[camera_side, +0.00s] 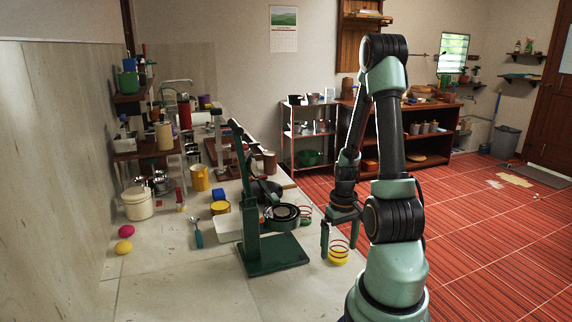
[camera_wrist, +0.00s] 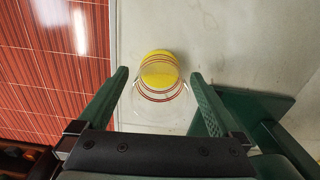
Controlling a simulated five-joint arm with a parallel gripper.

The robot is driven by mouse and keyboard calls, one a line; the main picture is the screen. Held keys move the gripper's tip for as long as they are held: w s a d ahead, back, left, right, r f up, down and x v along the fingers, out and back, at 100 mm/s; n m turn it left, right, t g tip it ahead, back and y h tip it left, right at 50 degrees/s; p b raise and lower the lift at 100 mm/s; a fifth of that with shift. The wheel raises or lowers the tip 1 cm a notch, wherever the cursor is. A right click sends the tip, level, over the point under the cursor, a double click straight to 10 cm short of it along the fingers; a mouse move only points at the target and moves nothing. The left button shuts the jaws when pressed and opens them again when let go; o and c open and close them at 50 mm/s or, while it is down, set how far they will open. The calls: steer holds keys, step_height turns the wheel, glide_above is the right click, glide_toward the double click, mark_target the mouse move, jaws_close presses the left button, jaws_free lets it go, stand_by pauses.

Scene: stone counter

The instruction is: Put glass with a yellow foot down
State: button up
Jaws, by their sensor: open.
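The glass with a yellow foot (camera_side: 338,255) is clear with red rings and appears to stand upright on the counter near its right edge. In the wrist view its yellow foot (camera_wrist: 160,68) shows beyond its clear body, which lies between my two fingers. My gripper (camera_side: 338,238) points down over the glass; it also shows in the wrist view (camera_wrist: 160,76). The fingers are open, with a visible gap on each side of the glass.
A dark green stand (camera_side: 272,255) is close on the left of the glass. A similar glass with a green foot (camera_side: 305,215) stands behind. The counter edge and red tiled floor (camera_wrist: 60,60) are close on the other side. The front counter (camera_side: 200,295) is clear.

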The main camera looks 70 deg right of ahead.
steer(key=shift+f, duration=0.25)
steer(key=shift+c, duration=0.3)
steer(key=c, duration=1.4)
steer(key=shift+r, duration=0.2)
